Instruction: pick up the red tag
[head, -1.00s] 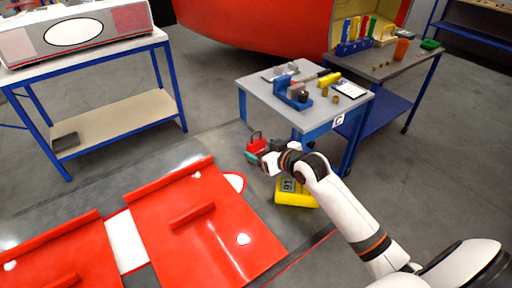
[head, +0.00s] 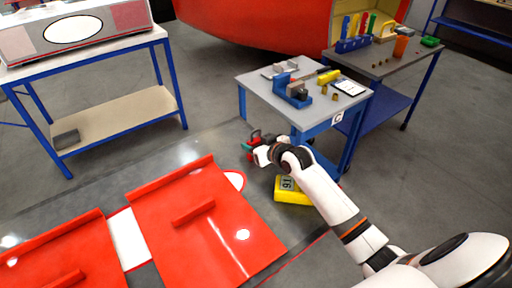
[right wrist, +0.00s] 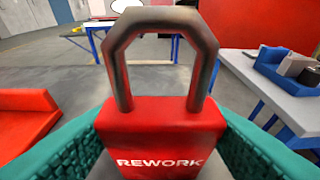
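The red tag (head: 254,135) is shaped like a padlock, with a dark grey shackle on top. In the right wrist view the tag (right wrist: 160,130) is large, upright and reads "REWORK". My right gripper (head: 251,146) is at the tag, with its green ridged fingers on either side of the red body. The fingers look closed against its sides, and the tag appears held in the air left of the small grey table. The tag's lower end is cut off in the wrist view. My left gripper is not in view.
The small grey table (head: 257,89) holds a blue vise (head: 291,91) and small parts. A yellow box with a display (head: 293,190) is below my right forearm. Large red panels (head: 190,235) lie at lower left. Open floor lies between the tables.

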